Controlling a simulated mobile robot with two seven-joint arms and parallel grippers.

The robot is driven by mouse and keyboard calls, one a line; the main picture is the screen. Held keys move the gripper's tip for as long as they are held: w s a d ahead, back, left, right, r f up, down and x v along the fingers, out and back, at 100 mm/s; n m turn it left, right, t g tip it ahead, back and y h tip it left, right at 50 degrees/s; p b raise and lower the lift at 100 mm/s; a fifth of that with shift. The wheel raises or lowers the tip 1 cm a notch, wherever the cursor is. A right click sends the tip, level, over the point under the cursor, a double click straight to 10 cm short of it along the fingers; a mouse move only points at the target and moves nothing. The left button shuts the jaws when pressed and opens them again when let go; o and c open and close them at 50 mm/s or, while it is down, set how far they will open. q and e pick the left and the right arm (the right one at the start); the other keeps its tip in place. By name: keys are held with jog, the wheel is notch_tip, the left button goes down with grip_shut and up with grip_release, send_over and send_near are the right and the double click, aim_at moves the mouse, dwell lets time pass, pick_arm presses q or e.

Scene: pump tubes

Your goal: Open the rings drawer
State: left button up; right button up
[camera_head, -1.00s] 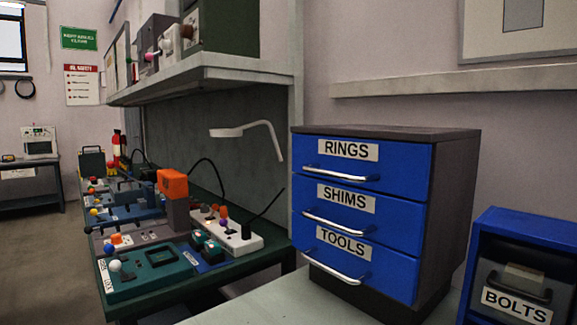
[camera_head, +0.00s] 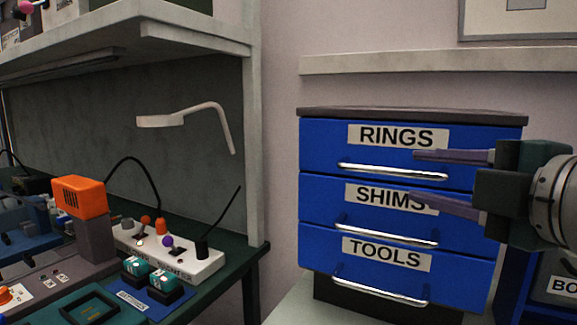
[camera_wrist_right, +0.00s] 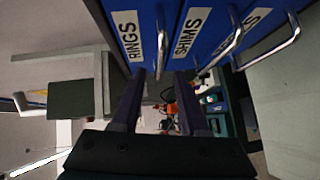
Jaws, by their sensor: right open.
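The rings drawer (camera_head: 322,143) is the top blue drawer of a small cabinet in the head view, closed, with a RINGS label and a silver bar handle (camera_head: 392,171). My right gripper (camera_head: 412,173) comes in from the right, open and empty, its two dark fingers one above the other in front of the cabinet's right half. In the head view the fingers overlap the handle's right end and the SHIMS label. In the right wrist view the open fingers (camera_wrist_right: 158,85) point toward the drawer fronts, and the rings handle (camera_wrist_right: 160,50) shows near and between their tips. Contact is not clear. My left gripper is not in view.
Below are the closed shims drawer (camera_head: 318,204) and tools drawer (camera_head: 318,254), each with a protruding handle. A blue BOLTS bin (camera_head: 515,265) stands at the right, partly behind my right arm. A bench with a power strip (camera_head: 190,262) is at the left.

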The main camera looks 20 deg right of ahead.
aim_at(397, 173)
jog(key=w, duration=0.4)
jog(key=w+f, duration=0.1)
jog(key=w, duration=0.1)
jog(key=shift+w+d, duration=0.15)
jog(key=shift+w, duration=0.1)
grip_shut()
dwell(1.2)
